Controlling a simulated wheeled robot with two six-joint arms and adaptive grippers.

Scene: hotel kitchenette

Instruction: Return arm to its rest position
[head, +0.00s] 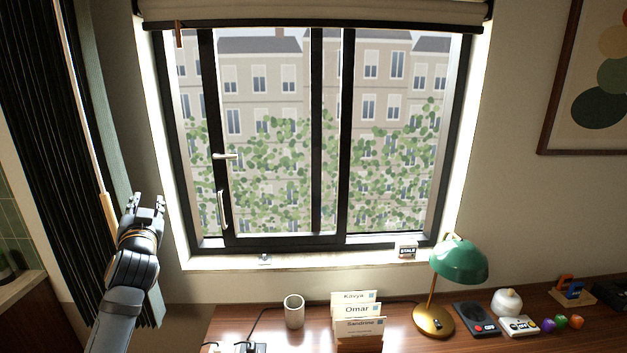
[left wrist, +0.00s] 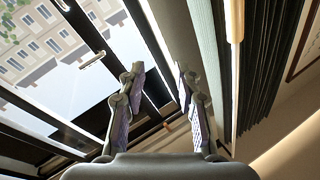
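My left arm (head: 125,280) comes in from the lower left in the head view and is raised in front of the curtain's edge, left of the window. My left gripper (head: 148,203) points up with its fingers apart. In the left wrist view the left gripper (left wrist: 161,82) is open, with nothing held between its fingers. The window frame and the wall show behind the fingers. My right arm and gripper are not in view.
A black-framed window (head: 331,140) with handles is right of the gripper. A dark curtain (head: 50,130) with a wand (head: 108,215) hangs close to the arm. The desk below holds a cup (head: 294,311), name cards (head: 358,328) and a green lamp (head: 459,262).

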